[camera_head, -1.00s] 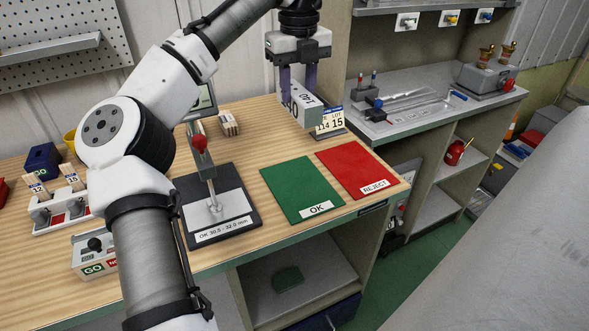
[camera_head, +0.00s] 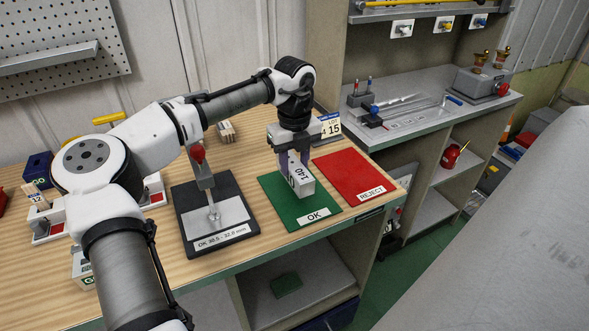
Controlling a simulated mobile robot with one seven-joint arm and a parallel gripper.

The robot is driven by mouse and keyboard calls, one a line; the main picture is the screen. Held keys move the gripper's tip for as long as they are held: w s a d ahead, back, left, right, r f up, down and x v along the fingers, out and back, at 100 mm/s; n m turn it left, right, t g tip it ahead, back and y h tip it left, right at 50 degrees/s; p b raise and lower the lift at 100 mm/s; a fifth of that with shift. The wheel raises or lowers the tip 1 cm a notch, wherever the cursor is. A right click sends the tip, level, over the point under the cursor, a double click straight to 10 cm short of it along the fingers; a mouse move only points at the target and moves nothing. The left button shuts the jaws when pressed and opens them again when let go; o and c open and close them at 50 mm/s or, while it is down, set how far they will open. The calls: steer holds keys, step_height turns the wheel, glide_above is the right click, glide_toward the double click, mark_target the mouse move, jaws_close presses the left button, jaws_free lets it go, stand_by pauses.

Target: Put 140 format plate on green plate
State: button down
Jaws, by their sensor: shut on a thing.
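The 140 format plate (camera_head: 301,182) is a pale grey block with "140" printed on its end face. The block is over the green plate (camera_head: 279,207), which lies flat on the bench and carries an "OK" label. I cannot tell whether the block touches the green plate or hangs just above it. The gripper and block hide part of the green plate.
A red plate (camera_head: 360,168) labelled "REJECT" lies right of the green plate. A gauge stand with a red knob (camera_head: 197,153) stands to the left on a dark base (camera_head: 247,219). A "LOT 15" card (camera_head: 331,125) stands behind.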

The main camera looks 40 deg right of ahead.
mark_target(294, 165)
steer(key=shift+f, duration=1.5)
steer(key=c, duration=0.9)
jaws_free()
steer(key=shift+f, duration=0.1)
step_height(294, 165, up, 12)
steer(key=shift+r+b, duration=0.1)
steer(key=shift+b, duration=0.55)
